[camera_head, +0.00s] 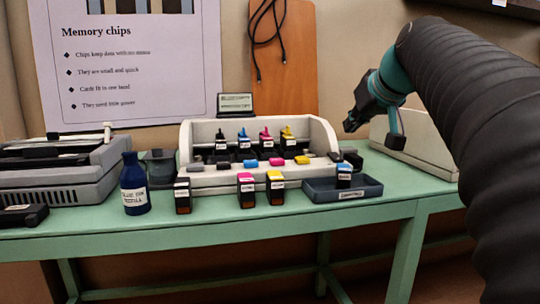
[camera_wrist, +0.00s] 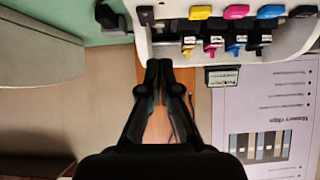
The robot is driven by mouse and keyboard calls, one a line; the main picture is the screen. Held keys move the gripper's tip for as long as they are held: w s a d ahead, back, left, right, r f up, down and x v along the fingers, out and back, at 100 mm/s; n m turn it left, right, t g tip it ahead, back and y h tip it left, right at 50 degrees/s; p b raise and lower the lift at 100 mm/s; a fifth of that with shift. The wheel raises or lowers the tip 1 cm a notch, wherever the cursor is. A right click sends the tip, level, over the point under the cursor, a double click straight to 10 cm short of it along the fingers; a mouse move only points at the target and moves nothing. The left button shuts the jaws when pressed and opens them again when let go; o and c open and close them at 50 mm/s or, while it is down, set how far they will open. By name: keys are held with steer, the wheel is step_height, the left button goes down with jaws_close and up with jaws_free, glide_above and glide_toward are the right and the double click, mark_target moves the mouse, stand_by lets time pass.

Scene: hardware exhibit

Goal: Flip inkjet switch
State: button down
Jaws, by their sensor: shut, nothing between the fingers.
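The inkjet exhibit is a white open printer housing (camera_head: 318,135) on the green table. Upright black, blue, magenta and yellow cartridges stand inside it. Coloured tabs line its front edge, with a small dark piece (camera_head: 335,157) at the right end, also in the wrist view (camera_wrist: 146,16). Just right of the housing is a dark block (camera_head: 352,158), also in the wrist view (camera_wrist: 106,17). I cannot tell which part is the switch. My gripper (camera_head: 349,126) is shut and empty, above and behind the housing's right end; its fingertips (camera_wrist: 158,63) show in the wrist view.
A dark tray (camera_head: 318,193) holding a cartridge, loose cartridges (camera_head: 246,190) and a blue ink bottle (camera_head: 135,188) stand along the table front. A grey printer (camera_head: 60,180) is left, a pale box (camera_head: 420,140) right. A small sign (camera_head: 236,103) stands behind the housing.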

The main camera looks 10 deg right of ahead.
steer(key=shift+w+d+r+t, duration=0.3)
steer(key=shift+w+d+r, duration=0.35)
steer(key=shift+d+r, duration=0.3)
steer(key=shift+f, duration=0.15)
steer(key=b, duration=0.1)
glide_toward(331, 152)
steer(key=w, duration=0.4)
steer(key=shift+r, duration=0.35)
steer(key=f, duration=0.1)
steer(key=w+f+b, duration=0.1)
steer(key=f, duration=0.1)
steer(key=shift+w+f, duration=0.15)
steer(key=shift+f, duration=0.4)
